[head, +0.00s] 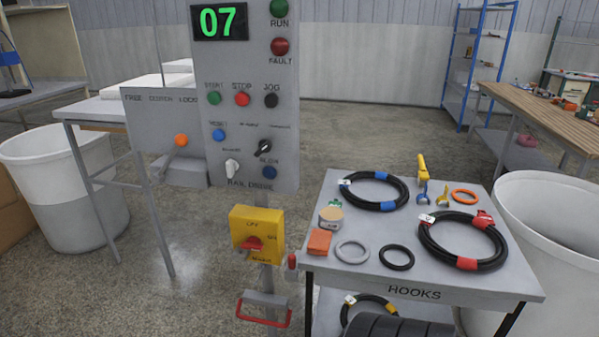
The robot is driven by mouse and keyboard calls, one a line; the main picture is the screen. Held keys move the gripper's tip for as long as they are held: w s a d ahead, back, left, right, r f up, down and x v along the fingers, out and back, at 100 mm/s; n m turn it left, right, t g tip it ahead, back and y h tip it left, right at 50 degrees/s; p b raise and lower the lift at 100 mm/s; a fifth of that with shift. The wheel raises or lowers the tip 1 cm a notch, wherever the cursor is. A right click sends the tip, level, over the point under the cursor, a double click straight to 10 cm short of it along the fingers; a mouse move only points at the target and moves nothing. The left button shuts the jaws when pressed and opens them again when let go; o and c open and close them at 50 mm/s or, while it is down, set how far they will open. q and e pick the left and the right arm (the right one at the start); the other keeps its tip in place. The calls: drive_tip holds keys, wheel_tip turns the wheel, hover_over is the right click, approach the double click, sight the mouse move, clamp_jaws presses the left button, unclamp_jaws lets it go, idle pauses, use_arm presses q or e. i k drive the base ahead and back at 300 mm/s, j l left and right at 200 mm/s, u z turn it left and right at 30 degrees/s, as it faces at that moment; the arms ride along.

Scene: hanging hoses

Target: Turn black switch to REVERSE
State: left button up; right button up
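The black switch (264,147) is a small rotary knob on the lower right of the grey control panel (285,80), above a blue button marked ALIGN. Its handle sits slanted, with one end toward the upper right. Small labels stand above it to the left and right, too small to read surely. A white switch (232,168) is to its lower left, above the words RAIL DRIVE. Neither of my grippers is in view, and nothing covers the black switch.
A yellow box with a red rotary handle (254,243) is below the panel. A lever box with an orange knob (181,140) adjoins its left. A HOOKS table (480,283) with coiled hoses and rings stands at right. Floor shows behind.

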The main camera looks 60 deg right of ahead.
sight(265, 145)
drive_tip(key=z, duration=1.7)
